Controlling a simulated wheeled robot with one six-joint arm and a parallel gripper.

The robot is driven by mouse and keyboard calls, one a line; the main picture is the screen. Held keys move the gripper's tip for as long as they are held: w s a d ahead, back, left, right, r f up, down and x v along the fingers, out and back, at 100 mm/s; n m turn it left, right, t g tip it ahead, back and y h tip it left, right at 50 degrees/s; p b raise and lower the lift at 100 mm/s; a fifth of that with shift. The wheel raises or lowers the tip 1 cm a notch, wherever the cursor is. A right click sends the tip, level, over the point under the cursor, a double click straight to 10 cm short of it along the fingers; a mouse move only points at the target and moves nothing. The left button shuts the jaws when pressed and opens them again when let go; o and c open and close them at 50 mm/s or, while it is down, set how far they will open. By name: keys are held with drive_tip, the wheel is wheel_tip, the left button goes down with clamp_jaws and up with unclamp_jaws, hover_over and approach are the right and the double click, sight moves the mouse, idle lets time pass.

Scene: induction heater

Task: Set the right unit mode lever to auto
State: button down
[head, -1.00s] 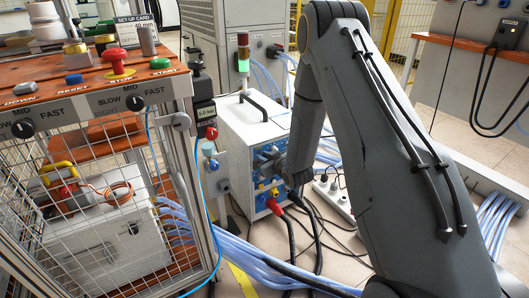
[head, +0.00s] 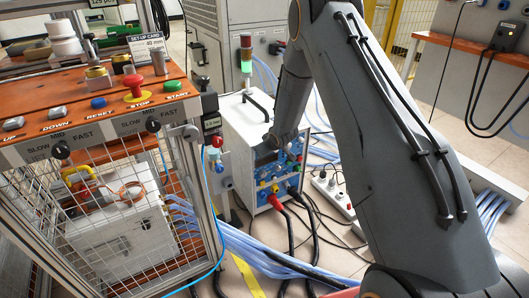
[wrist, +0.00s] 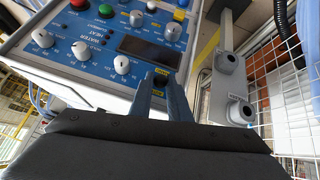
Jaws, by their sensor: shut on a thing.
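The right unit is a white box (head: 240,125) with a blue control panel (head: 270,193) on its front, standing on the floor in the middle of the head view. The panel (wrist: 82,30) also shows in the wrist view, with white knobs, coloured buttons and a dark display. My gripper (wrist: 161,90) has its two fingers close together at the panel's lower edge in that view. It is shut on a small dark lever (wrist: 161,79) with a yellow mark, apparently the mode lever. The fingers partly hide the lever, and its setting cannot be read.
A caged bench (head: 110,185) with a button panel stands at the left. Red and black cables (head: 292,235) run from the unit's front to the floor. A power strip (head: 333,195) lies to its right. A grey post with round sockets (wrist: 228,85) stands beside the panel.

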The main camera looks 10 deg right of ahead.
drive_tip(key=shift+f, duration=0.1)
drive_tip(key=c, duration=1.9)
unclamp_jaws()
drive_tip(key=p+v, duration=0.1)
drive_tip(key=v, duration=0.7)
